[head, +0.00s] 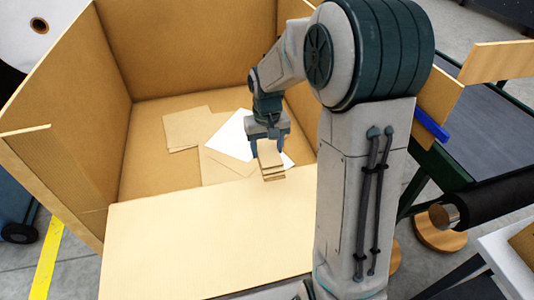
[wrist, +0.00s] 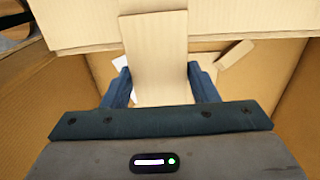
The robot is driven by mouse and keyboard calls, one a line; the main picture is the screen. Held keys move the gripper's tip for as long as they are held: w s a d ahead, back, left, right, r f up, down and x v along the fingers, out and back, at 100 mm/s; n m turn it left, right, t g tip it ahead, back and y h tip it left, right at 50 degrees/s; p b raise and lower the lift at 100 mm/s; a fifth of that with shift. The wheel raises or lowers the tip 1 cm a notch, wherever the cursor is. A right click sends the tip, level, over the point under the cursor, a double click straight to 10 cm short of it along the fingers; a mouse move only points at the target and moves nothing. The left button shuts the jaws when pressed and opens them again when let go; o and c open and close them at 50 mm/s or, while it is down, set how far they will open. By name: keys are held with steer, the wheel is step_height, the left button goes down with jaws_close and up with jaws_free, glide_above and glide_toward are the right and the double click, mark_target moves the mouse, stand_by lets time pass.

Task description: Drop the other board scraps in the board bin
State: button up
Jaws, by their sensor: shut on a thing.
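My gripper (head: 268,146) is over the inside of a large open cardboard bin (head: 190,235). It is shut on a small tan board scrap (head: 270,160), which hangs below the fingers in the head view. In the wrist view the scrap (wrist: 155,50) stands out between the two blue fingers (wrist: 160,88). Flat tan board pieces (head: 186,128) and a white sheet (head: 232,138) lie on the bin floor below. The gripper and the front wall hide part of the floor.
A conveyor with a dark belt (head: 488,125) and a green frame stands to the right of the bin. A black roller (head: 490,205) is at the lower right. A yellow floor line (head: 46,262) runs at the left. The bin walls stand close around my gripper.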

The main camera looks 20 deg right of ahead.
steer(key=w+f+p, duration=0.3)
steer(key=w, duration=1.3)
steer(key=o, duration=1)
steer(key=shift+o, duration=0.2)
steer(key=shift+r, duration=0.1)
step_height(320, 180, up, 14)
steer(key=b, duration=0.1)
stand_by(0.3)
